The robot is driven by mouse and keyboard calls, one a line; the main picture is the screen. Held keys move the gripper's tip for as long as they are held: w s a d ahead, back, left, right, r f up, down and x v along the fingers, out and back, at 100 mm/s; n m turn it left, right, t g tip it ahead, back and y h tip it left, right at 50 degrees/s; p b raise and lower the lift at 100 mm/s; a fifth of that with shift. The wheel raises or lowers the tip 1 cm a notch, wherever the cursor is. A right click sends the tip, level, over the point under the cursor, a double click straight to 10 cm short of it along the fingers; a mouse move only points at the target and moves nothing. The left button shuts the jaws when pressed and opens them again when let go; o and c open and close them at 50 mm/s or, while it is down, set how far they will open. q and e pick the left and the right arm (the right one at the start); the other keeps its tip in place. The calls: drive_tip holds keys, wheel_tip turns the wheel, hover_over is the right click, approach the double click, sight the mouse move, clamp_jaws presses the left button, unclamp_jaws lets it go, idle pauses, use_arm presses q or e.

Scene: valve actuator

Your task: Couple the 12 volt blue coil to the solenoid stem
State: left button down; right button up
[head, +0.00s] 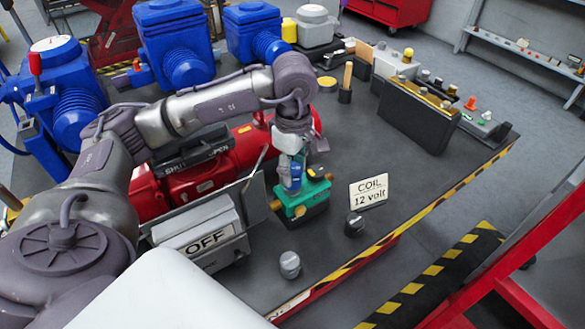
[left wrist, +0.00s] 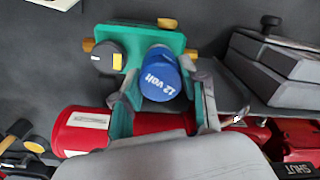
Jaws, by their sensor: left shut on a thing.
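The blue coil (left wrist: 160,76), marked "12 volt", sits between the two fingers of my left gripper (left wrist: 163,92) in the left wrist view. In the head view my left gripper (head: 291,172) points down and is shut on this coil (head: 292,183). The coil is directly over the green valve block (head: 304,199), which also shows behind it in the left wrist view (left wrist: 137,41). The solenoid stem is hidden, so I cannot tell whether the coil is around it or above it. My right gripper is not in view.
A "COIL 12 volt" sign (head: 369,192) stands right of the block. A black knob-like part (head: 354,224) and a grey one (head: 290,265) are nearby. A grey "OFF" box (head: 205,235) and red actuator (head: 190,180) are at left. The table's right middle is clear.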

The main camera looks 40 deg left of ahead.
use_arm(q)
drive_tip(key=shift+r, duration=0.2)
drive_tip(key=shift+w+a, duration=0.1)
drive_tip(key=shift+a, duration=0.05)
idle(0.3)
drive_tip(key=shift+b, duration=0.5)
idle(0.9)
drive_tip(key=shift+s+d+f+b, duration=0.35)
drive_tip(key=shift+s+f+b, duration=0.1)
drive_tip(key=shift+f+b, duration=0.15)
drive_tip(key=shift+s+r, duration=0.1)
drive_tip(key=shift+r, duration=0.35)
idle(0.6)
drive_tip(key=shift+w+a+r, duration=0.2)
drive_tip(key=shift+w+r, duration=0.05)
drive_tip(key=shift+w, duration=0.05)
idle(0.3)
